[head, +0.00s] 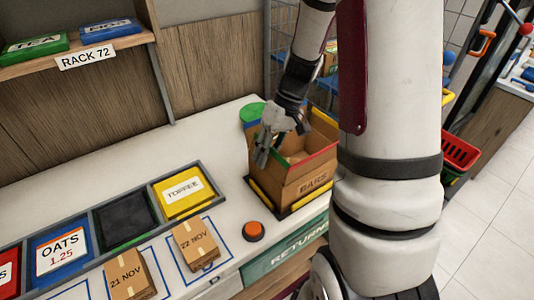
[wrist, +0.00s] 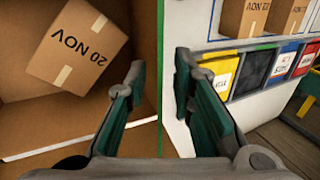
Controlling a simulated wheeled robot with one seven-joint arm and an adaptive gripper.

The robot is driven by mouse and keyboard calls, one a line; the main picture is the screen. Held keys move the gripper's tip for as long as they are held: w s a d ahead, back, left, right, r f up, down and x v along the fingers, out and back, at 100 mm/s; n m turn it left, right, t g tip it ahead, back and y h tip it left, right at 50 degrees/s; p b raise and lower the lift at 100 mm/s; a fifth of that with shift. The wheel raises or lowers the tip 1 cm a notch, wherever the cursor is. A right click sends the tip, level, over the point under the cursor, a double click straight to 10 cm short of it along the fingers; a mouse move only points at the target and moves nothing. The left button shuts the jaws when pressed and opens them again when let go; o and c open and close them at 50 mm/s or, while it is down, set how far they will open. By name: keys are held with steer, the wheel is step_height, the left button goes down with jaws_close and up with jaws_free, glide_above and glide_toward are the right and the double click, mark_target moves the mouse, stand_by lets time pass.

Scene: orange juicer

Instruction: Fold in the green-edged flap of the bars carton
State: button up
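The bars carton (head: 306,183) is an open brown box at the right end of the counter, with a red edge on its near side. My gripper (head: 267,150) is at its left side, pointing down. In the wrist view, the green-edged flap (wrist: 160,60) shows as a thin upright line between my fingers. My gripper also shows there (wrist: 158,85), open, with one finger on the carton's inner side and one outside. The fingers look apart from the flap. A brown box marked 20 NOV (wrist: 75,45) lies inside the carton. My gripper hides part of the flap in the head view.
An orange button (head: 253,231) sits left of the carton's front. Small boxes marked 22 NOV (head: 195,244) and 21 NOV (head: 129,273) stand along the counter front. Coloured bins, including yellow TOFFEE (head: 184,192), lie behind them.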

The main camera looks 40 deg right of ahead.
jaws_close()
steer(key=shift+d+f+y+b, duration=0.3)
steer(key=shift+y+b, duration=0.15)
steer(key=shift+y, duration=0.7)
steer(key=shift+d+f+y+b, duration=0.25)
steer(key=shift+y+b, duration=0.15)
steer(key=shift+y, duration=0.8)
steer(key=shift+d+f+y+b, duration=0.3)
steer(key=shift+y+b, duration=0.15)
steer(key=shift+y, duration=0.7)
jaws_free()
